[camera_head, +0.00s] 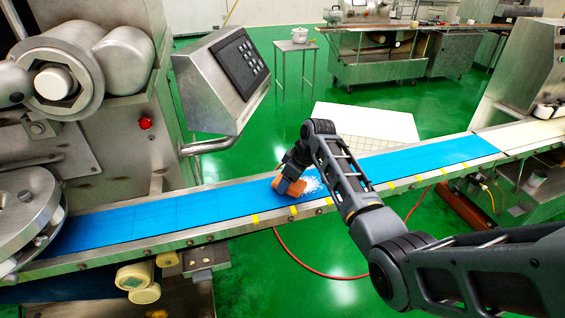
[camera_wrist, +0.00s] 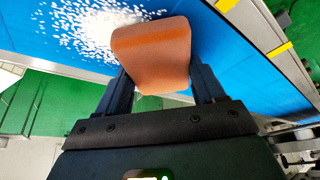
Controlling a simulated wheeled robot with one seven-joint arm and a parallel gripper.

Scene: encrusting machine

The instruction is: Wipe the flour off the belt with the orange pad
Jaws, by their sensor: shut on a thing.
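The orange pad (camera_wrist: 152,52) is held between the two fingers of my gripper (camera_wrist: 158,85) in the wrist view. In the head view the pad (camera_head: 290,187) is at the blue belt (camera_head: 180,210), and my gripper (camera_head: 291,178) is shut on it from above. I cannot tell whether the pad presses on the belt. White flour (camera_head: 311,185) lies on the belt just right of the pad, partly hidden by my arm. In the wrist view the flour (camera_wrist: 95,28) is a scattered patch of grains beside and partly behind the pad.
A control panel (camera_head: 238,65) stands behind the belt, with a large metal machine (camera_head: 105,130) at the left. The belt's metal side rail (camera_head: 190,238) carries yellow marks. A white-topped table (camera_head: 370,123) stands behind the belt. The belt left of the pad is clear.

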